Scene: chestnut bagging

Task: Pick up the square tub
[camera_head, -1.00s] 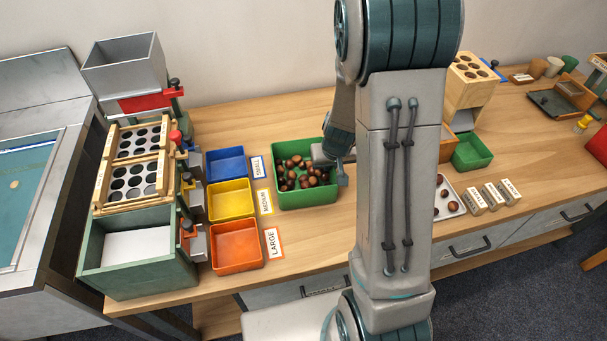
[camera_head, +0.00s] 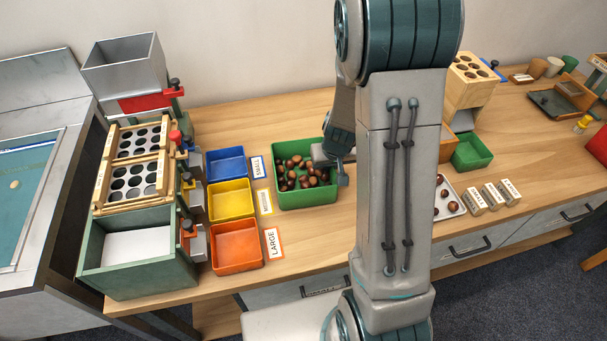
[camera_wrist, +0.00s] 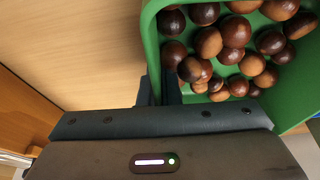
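A green square tub (camera_head: 307,198) full of brown chestnuts stands on the wooden bench, left of my arm in the head view. In the wrist view its green wall (camera_wrist: 151,40) runs down to my gripper (camera_wrist: 162,90). One dark finger is outside the wall and the other inside, beside the chestnuts (camera_wrist: 235,32). The fingers are close together with the wall between them and look shut on it. My arm hides part of the tub's right side in the head view. A smaller green tub (camera_head: 472,152), apparently empty, stands farther right.
Blue (camera_head: 226,165), yellow (camera_head: 231,200) and orange (camera_head: 237,246) trays with size labels stand left of the tub, beside a sorting rack (camera_head: 135,240). A white tray (camera_head: 449,197) with chestnuts and labelled blocks (camera_head: 493,196) lie right of my arm.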

